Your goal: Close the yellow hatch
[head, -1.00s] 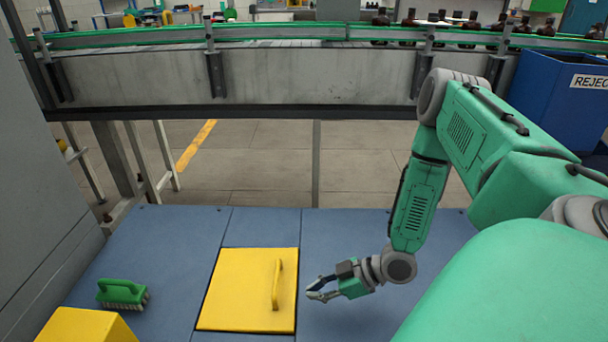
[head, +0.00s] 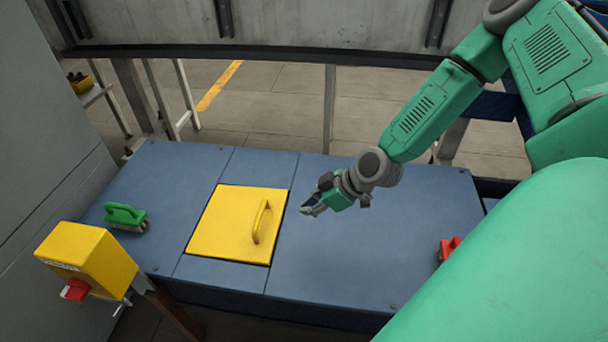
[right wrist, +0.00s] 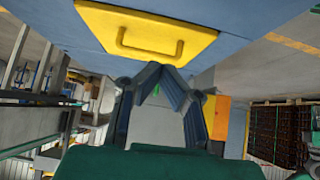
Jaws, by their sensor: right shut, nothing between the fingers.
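The yellow hatch (head: 225,222) lies flat in the blue platform, level with the panels around it. A yellow loop handle (head: 260,222) stands up near its right side. The hatch also shows at the top of the right wrist view (right wrist: 150,32), with its handle. My right gripper (head: 307,210) is just right of the hatch, above the blue surface and apart from the handle. Its fingertips meet in the right wrist view (right wrist: 160,68), and nothing is held. My left gripper is not in view.
A green brush (head: 125,215) lies on the platform left of the hatch. A red object (head: 449,247) sits at the right, partly hidden by my arm.

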